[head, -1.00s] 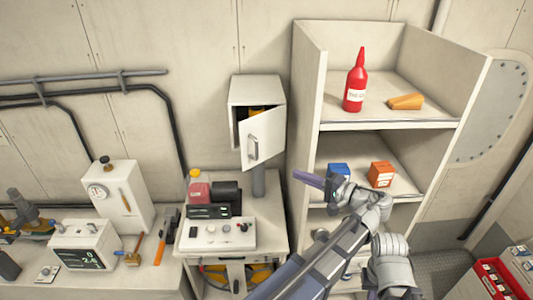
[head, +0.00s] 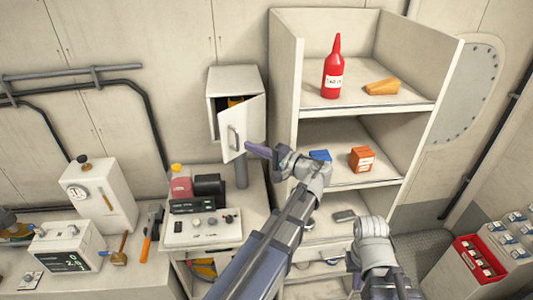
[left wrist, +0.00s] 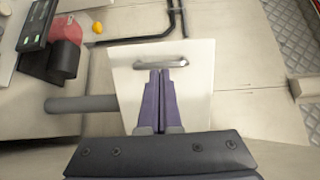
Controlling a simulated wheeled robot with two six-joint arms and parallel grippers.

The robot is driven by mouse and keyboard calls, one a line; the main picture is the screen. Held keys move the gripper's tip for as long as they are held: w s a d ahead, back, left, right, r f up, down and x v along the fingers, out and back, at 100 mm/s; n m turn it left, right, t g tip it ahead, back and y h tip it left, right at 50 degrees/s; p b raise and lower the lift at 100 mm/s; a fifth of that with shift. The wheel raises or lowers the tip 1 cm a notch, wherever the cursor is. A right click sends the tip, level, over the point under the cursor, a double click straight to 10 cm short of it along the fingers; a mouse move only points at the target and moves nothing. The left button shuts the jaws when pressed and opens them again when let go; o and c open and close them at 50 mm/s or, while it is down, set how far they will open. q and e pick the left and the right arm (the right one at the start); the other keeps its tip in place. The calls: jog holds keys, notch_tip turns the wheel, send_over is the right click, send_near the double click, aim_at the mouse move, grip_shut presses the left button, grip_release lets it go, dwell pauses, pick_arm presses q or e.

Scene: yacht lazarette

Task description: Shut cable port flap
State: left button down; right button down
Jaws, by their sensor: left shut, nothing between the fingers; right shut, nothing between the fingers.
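The cable port flap (head: 239,125) is a pale panel with a bar handle (head: 234,138). It stands ajar on a small wall box (head: 234,80), with a dark gap at its left edge. My left gripper (head: 252,148) is shut and empty, its purple fingertips close to the flap's lower part, right of the handle. In the left wrist view the fingers (left wrist: 165,75) lie in front of the flap (left wrist: 196,95), with their tips just short of the handle (left wrist: 160,63); contact cannot be told. My right gripper (head: 355,282) is low in the head view, partly hidden.
A shelf unit (head: 285,65) stands just right of the box, holding a red bottle (head: 333,75) and an orange box (head: 361,159). Below the flap, a grey post (head: 241,173) and a control panel (head: 203,228) stand on a cabinet. A red crate (head: 478,262) is at lower right.

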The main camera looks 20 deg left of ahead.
aim_at(227, 138)
pick_arm(q)
jog(key=shift+w+a, duration=0.2)
jog(key=shift+a, duration=0.95)
jog(key=shift+s+a, duration=0.1)
jog(key=a+m+t, duration=0.1)
jog(key=a+t, duration=0.1)
jog(key=a+m+t+h, duration=0.1)
jog(key=a+t, duration=0.1)
jog(key=shift+s+a+m, duration=0.15)
jog(key=shift+s+m, duration=0.05)
jog(key=shift+m, duration=0.1)
jog(key=shift+t, duration=0.3)
jog(key=x, duration=0.5)
jog(key=shift+w+a+f, duration=0.1)
jog(key=shift+w+a, duration=0.05)
jog(key=shift+a, duration=0.05)
jog(key=shift+x, duration=1.1)
